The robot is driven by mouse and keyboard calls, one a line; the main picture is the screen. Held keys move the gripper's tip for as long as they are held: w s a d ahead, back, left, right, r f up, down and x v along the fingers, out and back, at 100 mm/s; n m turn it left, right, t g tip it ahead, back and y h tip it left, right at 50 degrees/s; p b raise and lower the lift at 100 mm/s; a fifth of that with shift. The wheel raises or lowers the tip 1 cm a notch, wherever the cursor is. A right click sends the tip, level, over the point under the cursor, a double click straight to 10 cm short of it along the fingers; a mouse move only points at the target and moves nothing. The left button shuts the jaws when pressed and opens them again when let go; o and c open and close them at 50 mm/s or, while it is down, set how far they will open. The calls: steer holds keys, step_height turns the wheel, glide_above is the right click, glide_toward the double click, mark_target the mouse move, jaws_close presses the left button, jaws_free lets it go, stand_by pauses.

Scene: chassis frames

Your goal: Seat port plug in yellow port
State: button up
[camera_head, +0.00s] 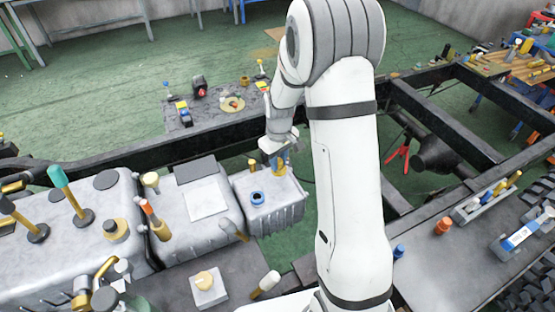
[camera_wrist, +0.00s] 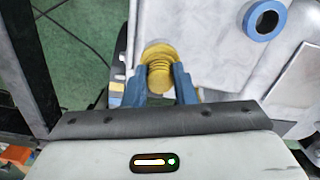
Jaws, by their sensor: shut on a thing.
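My gripper (camera_wrist: 160,72) has its blue fingers shut on the port plug (camera_wrist: 158,78), a yellow ribbed piece between them in the wrist view. A rounded yellow edge shows just beyond the plug; I cannot tell whether it is the yellow port's rim or part of the plug. In the head view my gripper (camera_head: 279,158) points down over the far right part of the grey ribbed box (camera_head: 285,212). Yellow shows at the fingers there, but plug and port cannot be told apart. How deep the plug sits is hidden.
A blue ring port (camera_head: 257,198) is on the same box, nearer; it also shows in the wrist view (camera_wrist: 265,20). A small yellow-topped post (camera_head: 252,164) stands left of the gripper. A dark chassis rail (camera_head: 130,147) runs behind. Grey tanks with upright tools stand at left.

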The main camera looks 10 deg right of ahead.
mark_target(279, 161)
steer(key=o, duration=1)
step_height(279, 161, up, 12)
steer(key=s+r+m+t, duration=0.1)
steer(key=s+r+m, duration=0.1)
steer(key=s, duration=1)
steer(key=s+r+m+t, duration=0.1)
steer(key=s+r+m, duration=0.2)
steer(key=s, duration=0.9)
steer(key=shift+r+t+b, duration=0.3)
steer(key=shift+r+t, duration=0.1)
steer(key=shift+r, duration=0.5)
steer(key=shift+a, duration=0.1)
